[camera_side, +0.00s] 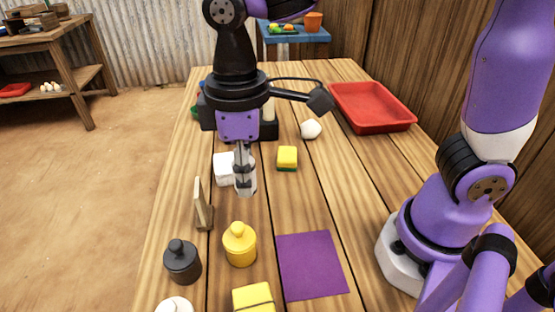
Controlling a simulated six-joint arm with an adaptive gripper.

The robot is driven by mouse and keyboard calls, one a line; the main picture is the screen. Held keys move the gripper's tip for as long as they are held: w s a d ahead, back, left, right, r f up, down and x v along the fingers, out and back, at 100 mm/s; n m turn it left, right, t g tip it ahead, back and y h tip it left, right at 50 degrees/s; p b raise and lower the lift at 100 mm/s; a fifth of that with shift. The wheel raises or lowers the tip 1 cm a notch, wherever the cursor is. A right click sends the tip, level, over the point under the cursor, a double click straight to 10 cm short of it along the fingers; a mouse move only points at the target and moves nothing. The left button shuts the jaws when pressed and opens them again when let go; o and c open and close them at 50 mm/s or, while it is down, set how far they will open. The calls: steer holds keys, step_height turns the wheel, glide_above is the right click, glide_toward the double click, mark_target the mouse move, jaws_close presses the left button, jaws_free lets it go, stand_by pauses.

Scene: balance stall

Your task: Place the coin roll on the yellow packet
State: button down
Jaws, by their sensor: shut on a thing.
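My gripper (245,180) points down over the middle of the table, in front of a white block. It is shut on a pale upright cylinder, which looks like the coin roll (246,188); the fingers hide much of it. The yellow packet (253,298), with a dark band across it, lies at the near edge of the picture, partly cut off. The coin roll is apart from the packet and farther back.
A yellow weight (240,245), a dark weight (183,262) and a small upright board (203,204) stand nearby. A purple mat (311,265) lies flat at right. Farther back are a white block (223,169), a yellow-green sponge (287,158) and a red tray (372,107).

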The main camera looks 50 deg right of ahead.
mark_target(254, 306)
steer(key=s+a+r+n, duration=0.1)
steer(key=s+a+n, duration=0.4)
steer(key=s+a, duration=0.4)
steer(key=shift+n, duration=0.3)
steer(key=f, duration=0.7)
steer(key=shift+a+f, duration=0.35)
steer(key=shift+f, duration=0.15)
steer(key=c, duration=0.6)
jaws_free()
